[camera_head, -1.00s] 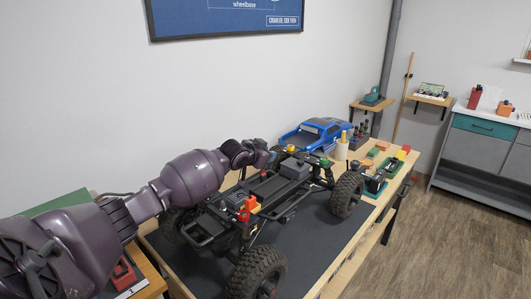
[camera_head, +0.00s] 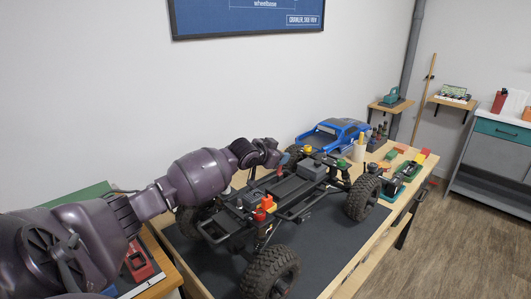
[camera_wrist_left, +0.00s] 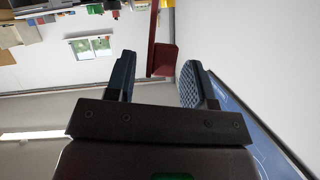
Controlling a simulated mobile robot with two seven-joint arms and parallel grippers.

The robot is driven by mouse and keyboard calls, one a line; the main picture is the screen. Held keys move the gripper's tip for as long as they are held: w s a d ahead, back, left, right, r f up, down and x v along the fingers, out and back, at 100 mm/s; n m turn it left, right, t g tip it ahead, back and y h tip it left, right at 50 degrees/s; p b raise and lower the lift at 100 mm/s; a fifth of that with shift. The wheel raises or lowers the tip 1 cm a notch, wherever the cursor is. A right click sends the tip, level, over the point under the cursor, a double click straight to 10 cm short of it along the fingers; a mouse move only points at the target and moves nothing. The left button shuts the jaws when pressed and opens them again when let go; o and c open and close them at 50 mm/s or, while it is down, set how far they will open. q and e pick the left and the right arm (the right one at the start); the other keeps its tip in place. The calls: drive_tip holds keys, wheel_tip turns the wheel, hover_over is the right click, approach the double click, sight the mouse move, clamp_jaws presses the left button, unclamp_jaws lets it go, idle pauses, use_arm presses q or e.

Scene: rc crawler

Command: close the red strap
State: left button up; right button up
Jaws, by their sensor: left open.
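The red strap (camera_wrist_left: 162,58) shows in the left wrist view as a dark red, upright strip with a wider flap at its end. It lies between the two fingers, with gaps on both sides. In the head view, a small red piece (camera_head: 280,173) shows just under my left gripper (camera_head: 282,158), over the far side of the black crawler chassis (camera_head: 288,190). My left gripper also shows in the left wrist view (camera_wrist_left: 156,75), open, with nothing gripped. The strap's base and catch cannot be made out. My right gripper is not in view.
The chassis stands on a dark mat (camera_head: 330,232) on a wooden bench. An orange-red part (camera_head: 265,204) sits on its near side. A grey box (camera_head: 313,168) is on the chassis. A blue car body (camera_head: 330,136) and a tool tray (camera_head: 400,178) are farther back.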

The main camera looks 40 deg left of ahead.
use_arm(q)
drive_tip(key=v, duration=0.7)
drive_tip(key=shift+s+p, duration=0.3)
drive_tip(key=shift+p, duration=0.15)
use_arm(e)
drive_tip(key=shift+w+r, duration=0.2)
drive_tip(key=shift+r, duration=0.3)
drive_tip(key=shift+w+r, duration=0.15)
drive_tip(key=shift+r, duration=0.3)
